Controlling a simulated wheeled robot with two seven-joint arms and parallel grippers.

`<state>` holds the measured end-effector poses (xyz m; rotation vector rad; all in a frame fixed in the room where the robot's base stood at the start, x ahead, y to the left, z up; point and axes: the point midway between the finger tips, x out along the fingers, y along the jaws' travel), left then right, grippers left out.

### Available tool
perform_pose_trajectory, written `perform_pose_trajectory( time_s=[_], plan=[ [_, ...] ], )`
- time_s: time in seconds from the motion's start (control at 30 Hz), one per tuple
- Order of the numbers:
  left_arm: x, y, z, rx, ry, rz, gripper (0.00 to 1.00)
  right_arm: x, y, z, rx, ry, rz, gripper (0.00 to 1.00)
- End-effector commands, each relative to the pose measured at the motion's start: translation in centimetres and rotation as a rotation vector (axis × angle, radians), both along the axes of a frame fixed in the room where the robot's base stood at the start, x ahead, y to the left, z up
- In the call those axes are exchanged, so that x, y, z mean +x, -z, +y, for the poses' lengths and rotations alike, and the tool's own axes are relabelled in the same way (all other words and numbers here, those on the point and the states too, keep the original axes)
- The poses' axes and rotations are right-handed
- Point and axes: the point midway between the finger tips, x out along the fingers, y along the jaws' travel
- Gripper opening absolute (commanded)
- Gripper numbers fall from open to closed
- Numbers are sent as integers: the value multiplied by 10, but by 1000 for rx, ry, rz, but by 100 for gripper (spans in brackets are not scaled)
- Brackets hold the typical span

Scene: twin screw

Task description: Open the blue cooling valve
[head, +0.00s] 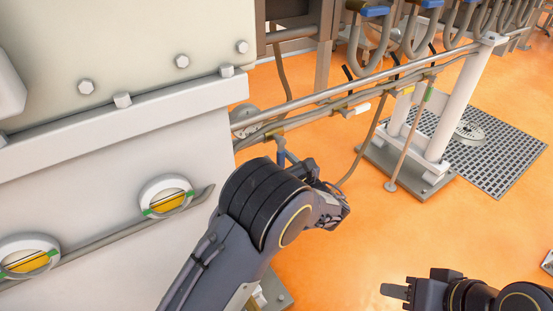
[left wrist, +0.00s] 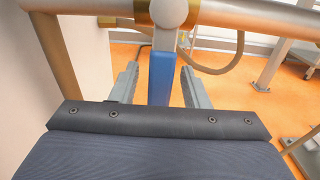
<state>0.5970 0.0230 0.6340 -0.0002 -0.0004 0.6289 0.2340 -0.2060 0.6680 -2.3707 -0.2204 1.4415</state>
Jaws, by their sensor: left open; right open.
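The blue valve handle (left wrist: 161,78) hangs down from a round metal valve body (left wrist: 168,12) on a horizontal pipe in the left wrist view. My left gripper (left wrist: 159,69) is open, with one finger on each side of the handle and a visible gap on both sides. In the head view, my left gripper (head: 308,170) is beside the low pipes, and my own arm and hand hide much of the valve there. My right gripper (head: 391,290) is open and empty at the lower right, above the orange floor and away from the pipes.
A large pale machine housing (head: 110,180) with two round yellow gauges stands at the left. Horizontal pipes (head: 360,90) run to the right above the floor. A white post (head: 455,110) and a floor grate (head: 480,140) stand farther off. Orange floor is open at lower middle.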

Motion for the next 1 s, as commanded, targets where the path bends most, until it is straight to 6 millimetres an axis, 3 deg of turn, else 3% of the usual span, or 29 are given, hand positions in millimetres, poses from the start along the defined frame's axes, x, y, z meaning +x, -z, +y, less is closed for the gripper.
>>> perform_pose_trajectory(
  time_s=[0.13,0.43,0.73,1.0],
  plan=[
    [10,0,7,-1,0,-1,42,0,4,0,0,0,0,42],
    [11,-1,8,0,1,0,40,0,4,0,0,0,0,42],
    [11,-1,8,0,1,0,1,0,4,0,0,0,0,42],
    [11,0,8,-2,1,-1,0,0,4,0,0,0,0,42]
  ],
)
